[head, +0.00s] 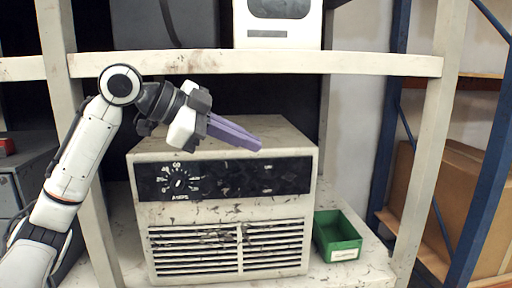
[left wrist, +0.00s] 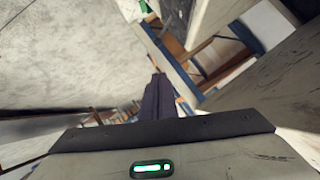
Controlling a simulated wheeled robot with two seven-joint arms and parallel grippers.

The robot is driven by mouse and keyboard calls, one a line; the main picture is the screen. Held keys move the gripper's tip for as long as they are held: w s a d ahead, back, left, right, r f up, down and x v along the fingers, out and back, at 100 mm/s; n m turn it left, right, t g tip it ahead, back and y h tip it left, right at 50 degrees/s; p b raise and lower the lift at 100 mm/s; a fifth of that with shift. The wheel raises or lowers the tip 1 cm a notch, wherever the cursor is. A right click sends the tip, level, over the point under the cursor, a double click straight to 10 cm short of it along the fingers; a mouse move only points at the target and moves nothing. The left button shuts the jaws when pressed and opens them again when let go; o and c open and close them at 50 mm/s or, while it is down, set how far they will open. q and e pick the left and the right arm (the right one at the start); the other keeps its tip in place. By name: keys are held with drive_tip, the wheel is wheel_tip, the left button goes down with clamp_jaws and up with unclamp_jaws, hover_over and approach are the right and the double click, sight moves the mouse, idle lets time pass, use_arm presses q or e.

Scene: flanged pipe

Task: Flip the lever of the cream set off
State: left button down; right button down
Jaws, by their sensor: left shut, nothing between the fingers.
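The cream set (head: 222,210) stands on a shelf in the middle of the head view. Its black front panel (head: 222,179) has a round dial at the left and small markings at the right. I cannot make out a lever clearly; my gripper's fingers hang over the panel's top area. My left gripper (head: 258,146) is shut and empty, its purple fingers pointing right and slightly down in front of the set's top. The fingers (left wrist: 158,98) also show dark in the left wrist view. My right gripper is not in view.
A green bin (head: 337,236) sits on the shelf right of the set. A shelf beam (head: 250,63) runs above, with a white device (head: 278,25) on the upper shelf. Shelf posts stand left and right (head: 430,140). A cardboard box (head: 462,195) is farther right.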

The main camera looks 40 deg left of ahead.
use_arm(q)
drive_tip(key=p, duration=0.2)
hover_over(286, 178)
drive_tip(key=s, duration=0.4)
wheel_tip(286, 178, down, 4)
drive_tip(key=f, duration=0.1)
drive_tip(key=w+f, duration=0.1)
drive_tip(key=f, duration=0.1)
drive_tip(key=shift+w+a+f, duration=0.15)
drive_tip(key=shift+w+f, duration=0.1)
drive_tip(key=shift+w, duration=0.1)
drive_tip(key=shift+f, duration=0.1)
